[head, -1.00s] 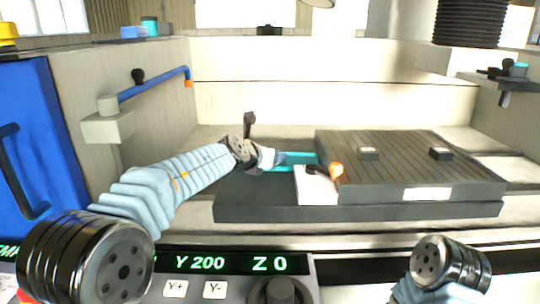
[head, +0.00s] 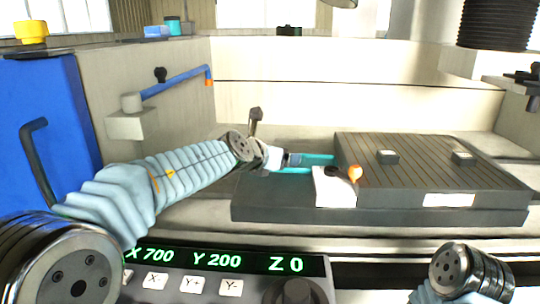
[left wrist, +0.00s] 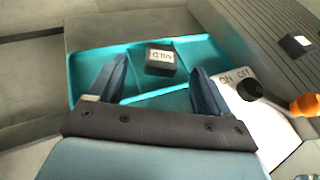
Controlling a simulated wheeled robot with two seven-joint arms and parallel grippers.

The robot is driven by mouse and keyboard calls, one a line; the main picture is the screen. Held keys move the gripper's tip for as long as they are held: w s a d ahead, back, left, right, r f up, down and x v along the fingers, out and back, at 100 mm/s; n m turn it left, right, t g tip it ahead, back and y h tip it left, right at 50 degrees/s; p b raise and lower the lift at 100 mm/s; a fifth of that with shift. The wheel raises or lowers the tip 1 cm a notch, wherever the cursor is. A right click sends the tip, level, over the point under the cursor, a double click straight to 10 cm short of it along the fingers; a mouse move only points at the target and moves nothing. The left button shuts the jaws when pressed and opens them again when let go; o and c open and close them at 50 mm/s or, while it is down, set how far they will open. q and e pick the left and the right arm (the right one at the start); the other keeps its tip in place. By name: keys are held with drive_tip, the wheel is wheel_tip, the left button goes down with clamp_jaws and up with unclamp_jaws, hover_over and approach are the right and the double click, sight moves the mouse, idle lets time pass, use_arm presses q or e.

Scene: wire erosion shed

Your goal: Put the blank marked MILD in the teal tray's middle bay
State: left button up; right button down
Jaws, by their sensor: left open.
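The teal tray (left wrist: 90,62) lies left of the slotted plate and also shows in the head view (head: 318,158). In the head view my left gripper (head: 292,160) reaches in over the tray. Two more dark blanks (head: 388,156) (head: 462,157) stand on the plate, labels unreadable. My right gripper is out of view.
The slotted plate (head: 430,180) rises to the right. A blue pipe (head: 178,83) juts from the left wall. A control panel (head: 230,265) stands in front.

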use_arm(q)
drive_tip(key=v, duration=0.5)
drive_tip(key=shift+r, duration=0.1)
drive_tip(key=shift+s+a+r, duration=0.15)
drive_tip(key=shift+s+a, duration=0.1)
drive_tip(key=shift+s, duration=0.15)
idle(0.8)
